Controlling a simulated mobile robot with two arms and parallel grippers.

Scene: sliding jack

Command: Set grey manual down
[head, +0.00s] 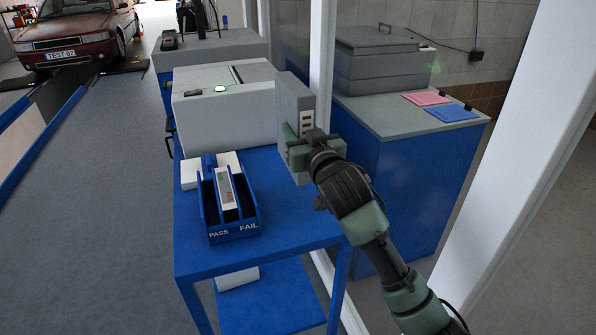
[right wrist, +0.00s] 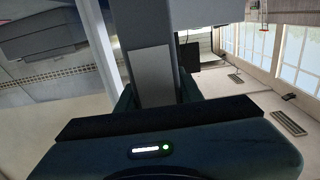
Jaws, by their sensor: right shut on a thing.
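The grey manual (head: 294,104) is a thick grey slab, held upright in the head view at the right side of the blue table (head: 295,215). My right gripper (head: 301,145) is shut on its lower part, with the arm coming from the lower right. I cannot tell whether its lower edge touches the table. In the right wrist view the manual (right wrist: 152,68) stands out ahead of the gripper, showing a paler panel. My left gripper is not in view.
A grey machine (head: 225,115) with a green light stands at the table's back. A blue PASS/FAIL tray (head: 235,230) holds a device at the front left. The table's front right is bare. A white post (head: 321,60) rises behind the manual. A counter with pink and blue clipboards (head: 452,112) stands right.

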